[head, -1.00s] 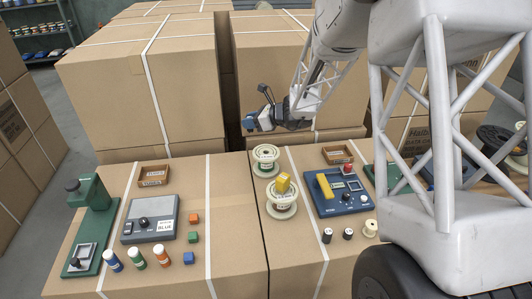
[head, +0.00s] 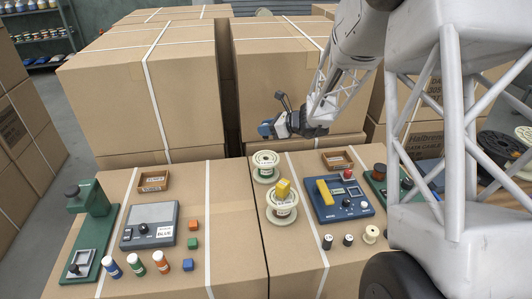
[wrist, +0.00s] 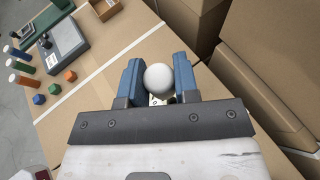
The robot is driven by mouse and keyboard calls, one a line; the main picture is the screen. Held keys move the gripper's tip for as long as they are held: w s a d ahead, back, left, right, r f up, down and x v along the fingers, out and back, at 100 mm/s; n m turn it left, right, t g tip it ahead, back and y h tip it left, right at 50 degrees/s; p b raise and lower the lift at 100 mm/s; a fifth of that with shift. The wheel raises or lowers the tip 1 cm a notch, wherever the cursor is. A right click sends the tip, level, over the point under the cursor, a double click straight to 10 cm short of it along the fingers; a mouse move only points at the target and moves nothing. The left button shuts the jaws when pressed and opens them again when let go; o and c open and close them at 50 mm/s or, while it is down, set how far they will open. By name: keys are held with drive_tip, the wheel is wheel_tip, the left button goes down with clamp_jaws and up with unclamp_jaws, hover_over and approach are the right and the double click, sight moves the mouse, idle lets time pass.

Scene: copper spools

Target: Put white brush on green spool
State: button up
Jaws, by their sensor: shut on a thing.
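My gripper (head: 264,130) hangs above and just behind the rear spool in the head view. In the wrist view its blue fingers (wrist: 158,76) are shut on a white, round-ended thing (wrist: 158,78), seen end-on, which looks like the white brush. The brush cannot be made out in the head view. The rear cream spool (head: 265,158), with a greenish band low on it, appears to be the green spool; it stands upright on the carton, apart from my gripper. In the wrist view a cream bit with dark marks shows below the white end; the rest is hidden.
A second cream spool (head: 282,208) stands in front with a yellow block-like thing (head: 283,189) on it. A blue device (head: 345,209) is to the right and a small brown tray (head: 337,162) behind it. Tall cartons (head: 290,75) stand close behind my gripper.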

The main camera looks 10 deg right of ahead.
drive_tip(key=shift+f, duration=2.55)
drive_tip(key=shift+f, duration=1.9)
drive_tip(key=shift+f, duration=0.1)
drive_tip(key=o, duration=0.9)
drive_tip(key=shift+s+d+r, duration=0.2)
drive_tip(key=shift+d+r, duration=0.1)
drive_tip(key=shift+d, duration=0.05)
drive_tip(key=v, duration=1.1)
